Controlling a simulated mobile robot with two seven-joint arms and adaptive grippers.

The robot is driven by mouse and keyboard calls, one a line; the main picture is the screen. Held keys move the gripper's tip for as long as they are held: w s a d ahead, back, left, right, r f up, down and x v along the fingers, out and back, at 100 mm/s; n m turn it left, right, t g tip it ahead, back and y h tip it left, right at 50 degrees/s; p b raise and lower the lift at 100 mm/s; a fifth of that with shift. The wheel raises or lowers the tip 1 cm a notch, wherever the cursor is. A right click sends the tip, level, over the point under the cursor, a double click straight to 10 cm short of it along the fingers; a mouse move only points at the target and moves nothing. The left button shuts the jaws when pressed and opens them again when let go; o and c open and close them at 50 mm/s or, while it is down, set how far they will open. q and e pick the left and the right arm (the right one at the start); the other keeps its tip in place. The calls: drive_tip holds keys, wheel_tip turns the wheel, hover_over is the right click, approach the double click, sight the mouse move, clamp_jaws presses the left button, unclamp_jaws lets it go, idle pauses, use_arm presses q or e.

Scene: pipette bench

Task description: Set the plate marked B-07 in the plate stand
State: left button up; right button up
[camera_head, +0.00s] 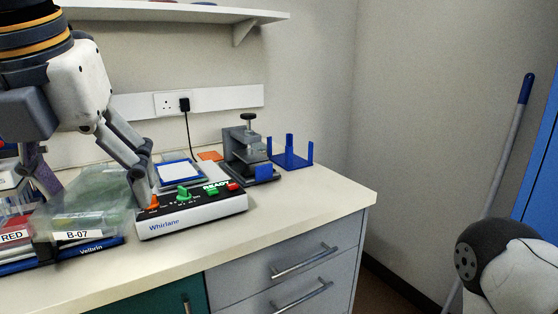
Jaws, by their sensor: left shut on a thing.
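The plate marked B-07 (80,219) is a translucent greenish block with a white label on its front side, at the left of the bench. My left gripper (97,199) comes down from the upper left. Its fingers straddle the plate and are shut on it. The plate is just above or on a dark blue base marked Velbrin (95,252); I cannot tell whether they touch. A blue stand with upright corner posts (290,160), apparently the plate stand, is at the back right of the bench and looks empty. My right gripper is not in view.
A white device marked Whirlane (190,222) with coloured controls is right of the plate. Behind it are a blue-rimmed white pad (181,173) and a grey clamp-like press (247,150). A part labelled RED (14,236) is at far left. The bench's right front is clear.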

use_arm(q)
wheel_tip(320, 180, down, 28)
drive_tip(key=s+d+n+g, duration=0.1)
drive_tip(key=n+g, duration=0.8)
drive_tip(key=n, duration=2.4)
drive_tip(key=shift+s+d+r+n+h, duration=0.15)
drive_tip(key=shift+d+n+h, duration=0.05)
drive_tip(key=shift+n+h, duration=0.2)
